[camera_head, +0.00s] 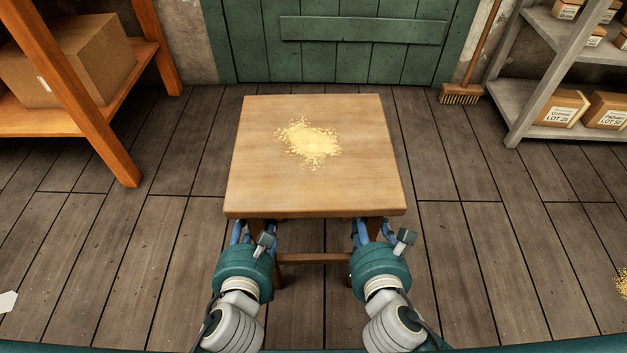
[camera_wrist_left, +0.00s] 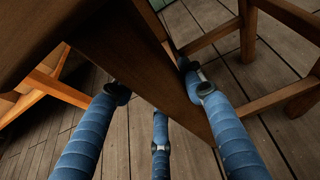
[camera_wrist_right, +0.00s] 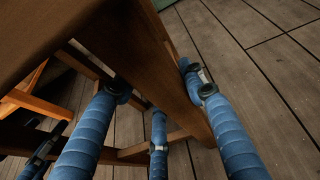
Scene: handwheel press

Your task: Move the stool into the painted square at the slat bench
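The stool (camera_head: 355,185) stands upright in the middle of the floor in the head view. It has a square wooden top with a heap of yellow crumbs (camera_head: 312,143) on it. My left gripper (camera_head: 256,232) and my right gripper (camera_head: 372,232) are under its near edge, at the two near legs. In the left wrist view the fingers lie on both sides of a wooden leg (camera_wrist_left: 165,75). The right wrist view shows the same at another leg (camera_wrist_right: 160,70). The legs partly hide the fingertips, so firm contact cannot be seen. No painted square or slat bench shows clearly.
An orange wooden rack (camera_head: 100,125) with a cardboard box (camera_head: 70,62) stands at left. A grey shelf (camera_head: 515,110) with small boxes and a broom (camera_head: 461,94) are at right. A green door (camera_head: 345,50) is behind. Plank floor on both sides of the stool is mostly clear.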

